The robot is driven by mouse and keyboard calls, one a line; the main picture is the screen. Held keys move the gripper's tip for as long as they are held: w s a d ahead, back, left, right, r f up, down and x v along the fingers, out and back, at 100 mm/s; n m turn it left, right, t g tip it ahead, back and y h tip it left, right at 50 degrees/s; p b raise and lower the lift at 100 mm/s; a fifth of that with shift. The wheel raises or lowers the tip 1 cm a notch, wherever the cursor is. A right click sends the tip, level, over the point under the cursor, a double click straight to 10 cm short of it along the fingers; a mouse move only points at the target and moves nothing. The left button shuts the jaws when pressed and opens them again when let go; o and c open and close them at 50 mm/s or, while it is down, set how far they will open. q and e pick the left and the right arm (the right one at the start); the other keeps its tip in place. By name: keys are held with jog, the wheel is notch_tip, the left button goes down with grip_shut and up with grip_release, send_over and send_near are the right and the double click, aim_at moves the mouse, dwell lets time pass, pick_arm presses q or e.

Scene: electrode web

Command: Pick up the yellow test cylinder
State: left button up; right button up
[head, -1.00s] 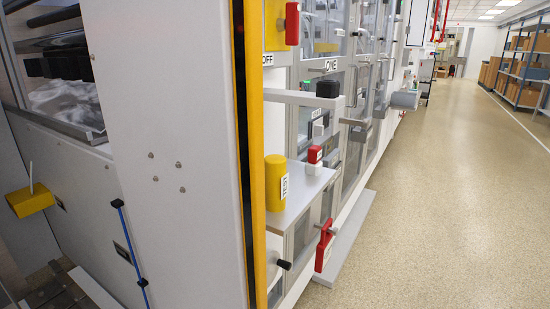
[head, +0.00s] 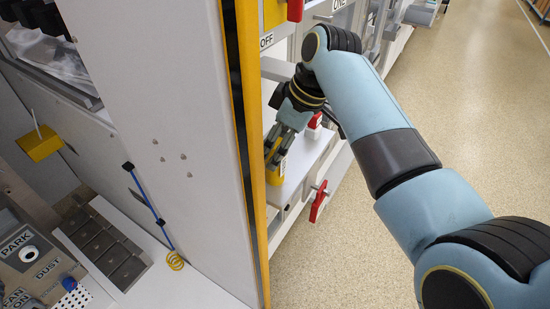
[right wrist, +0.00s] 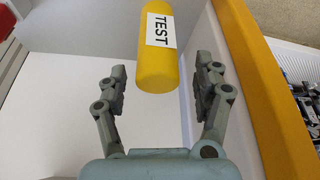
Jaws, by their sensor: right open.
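The yellow test cylinder (head: 276,172) stands on a light shelf and is partly hidden behind my right gripper in the head view. In the right wrist view the cylinder (right wrist: 160,62), with its white TEST label, lies between the fingertips, with a visible gap on each side. My right gripper (head: 278,146) is open and empty, its fingers reaching down to the cylinder; it also shows in the right wrist view (right wrist: 164,74). My left gripper is not in view.
A yellow post (head: 252,150) stands close to the left of the cylinder. A red-topped white block (head: 314,122) sits behind on the shelf (head: 301,164). A red handle (head: 319,202) sticks out at the shelf's right. The floor aisle is clear.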

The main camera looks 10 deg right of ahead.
aim_at(277, 178)
jog(key=shift+p+x, duration=0.3)
jog(key=shift+x, duration=2.45)
jog(key=shift+w+d, duration=0.1)
grip_shut()
jog(key=shift+r, duration=0.1)
